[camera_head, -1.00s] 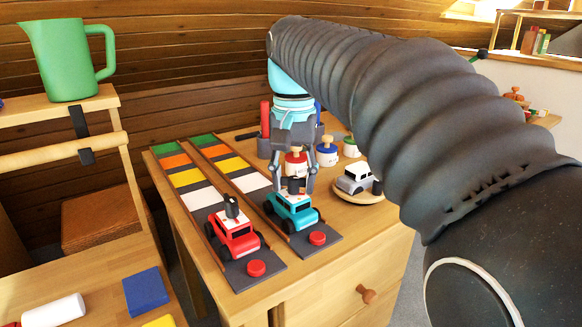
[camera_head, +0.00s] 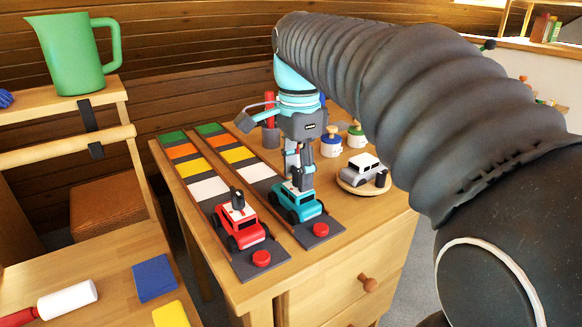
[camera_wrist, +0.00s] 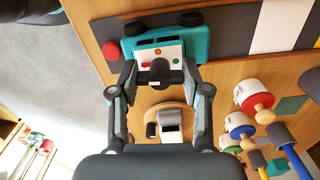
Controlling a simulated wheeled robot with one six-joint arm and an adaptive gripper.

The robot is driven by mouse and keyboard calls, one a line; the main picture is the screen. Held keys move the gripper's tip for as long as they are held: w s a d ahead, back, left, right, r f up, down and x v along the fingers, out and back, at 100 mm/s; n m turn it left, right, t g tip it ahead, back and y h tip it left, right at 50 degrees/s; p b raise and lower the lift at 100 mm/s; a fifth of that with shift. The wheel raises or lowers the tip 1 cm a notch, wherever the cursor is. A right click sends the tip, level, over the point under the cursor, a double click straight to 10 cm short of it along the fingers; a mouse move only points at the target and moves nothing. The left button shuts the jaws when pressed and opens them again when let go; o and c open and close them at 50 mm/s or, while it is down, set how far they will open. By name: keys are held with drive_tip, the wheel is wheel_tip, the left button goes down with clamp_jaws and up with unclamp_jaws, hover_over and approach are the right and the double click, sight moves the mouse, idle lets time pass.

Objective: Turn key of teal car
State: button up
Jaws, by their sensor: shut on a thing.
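The teal car (camera_head: 290,212) stands on the right-hand track near its red button (camera_head: 321,230). It also shows at the top of the wrist view (camera_wrist: 203,45), with a pale roof panel. My gripper (camera_head: 300,184) reaches down over the car's roof. In the wrist view my gripper (camera_wrist: 160,75) is shut on the dark key (camera_wrist: 159,69), one finger at each side. The fingers hide the key in the head view. The red car (camera_head: 243,234) stands on the left-hand track with its dark key (camera_head: 238,200) upright.
A grey-white car (camera_head: 362,169) sits on a round wooden stand to the right. Small pots, one with a blue band (camera_head: 331,147), stand behind my gripper. A green jug (camera_head: 68,55) stands on a shelf at the left. The coloured track strips (camera_head: 180,152) behind the cars are clear.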

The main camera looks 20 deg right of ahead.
drive_tip(key=shift+m, duration=1.2)
drive_tip(key=o, duration=1.2)
drive_tip(key=shift+c, duration=0.2)
wheel_tip(320, 180, up, 12)
